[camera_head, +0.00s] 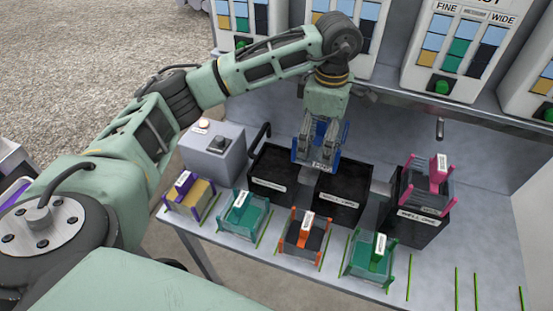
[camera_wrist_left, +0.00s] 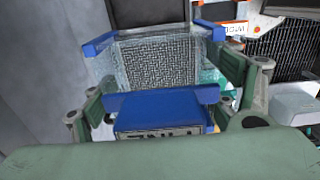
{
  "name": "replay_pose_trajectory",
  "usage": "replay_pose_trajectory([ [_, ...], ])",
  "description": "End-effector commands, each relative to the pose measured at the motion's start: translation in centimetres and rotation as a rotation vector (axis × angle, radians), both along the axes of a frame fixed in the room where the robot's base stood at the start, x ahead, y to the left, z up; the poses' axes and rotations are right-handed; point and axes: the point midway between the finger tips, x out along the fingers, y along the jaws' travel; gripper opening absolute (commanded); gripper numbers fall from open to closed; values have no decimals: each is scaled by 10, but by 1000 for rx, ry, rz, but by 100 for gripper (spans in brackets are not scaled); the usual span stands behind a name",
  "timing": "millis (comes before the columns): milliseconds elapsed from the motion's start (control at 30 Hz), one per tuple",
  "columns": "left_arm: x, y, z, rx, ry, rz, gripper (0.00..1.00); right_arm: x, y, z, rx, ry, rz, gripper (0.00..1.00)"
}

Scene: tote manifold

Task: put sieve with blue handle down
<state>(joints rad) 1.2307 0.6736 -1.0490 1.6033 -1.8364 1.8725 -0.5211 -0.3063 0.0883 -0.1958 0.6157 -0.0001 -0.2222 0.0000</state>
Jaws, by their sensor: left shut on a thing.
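The sieve with the blue handle (camera_head: 322,164) is in my left gripper (camera_head: 325,132), raised above the back of the bench between the left black bin and the middle black bin. In the left wrist view the blue handle (camera_wrist_left: 162,101) carries a label partly reading "FINE", and the clear sieve body with its mesh (camera_wrist_left: 160,62) shows beyond it. The left fingers (camera_wrist_left: 165,110) are shut on the handle from both sides. Whether the sieve touches a bin is hard to tell. My right gripper is not in view.
Left (camera_head: 262,188) and middle (camera_head: 338,203) black bins stand below; a third bin (camera_head: 410,228) bears a pink sieve (camera_head: 438,175). Purple (camera_head: 184,186), teal (camera_head: 240,212), orange (camera_head: 306,230) and green (camera_head: 378,252) sieves line the front. A grey button box (camera_head: 225,160) stands left. The bench's right front is clear.

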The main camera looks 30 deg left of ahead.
Motion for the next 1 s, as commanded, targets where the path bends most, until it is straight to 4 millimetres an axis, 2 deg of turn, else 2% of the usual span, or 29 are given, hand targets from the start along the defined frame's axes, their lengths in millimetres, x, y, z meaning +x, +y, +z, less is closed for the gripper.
replay_pose_trajectory([
  [300,-11,68,-36,4,5,15,50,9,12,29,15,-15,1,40],
  [500,-14,102,-58,2,1,10,50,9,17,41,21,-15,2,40],
  [667,-16,111,-67,1,0,7,50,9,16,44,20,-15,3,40],
  [900,-16,111,-98,0,3,6,50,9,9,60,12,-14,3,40],
  [1000,-15,111,-106,1,-1,5,50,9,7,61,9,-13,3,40],
])
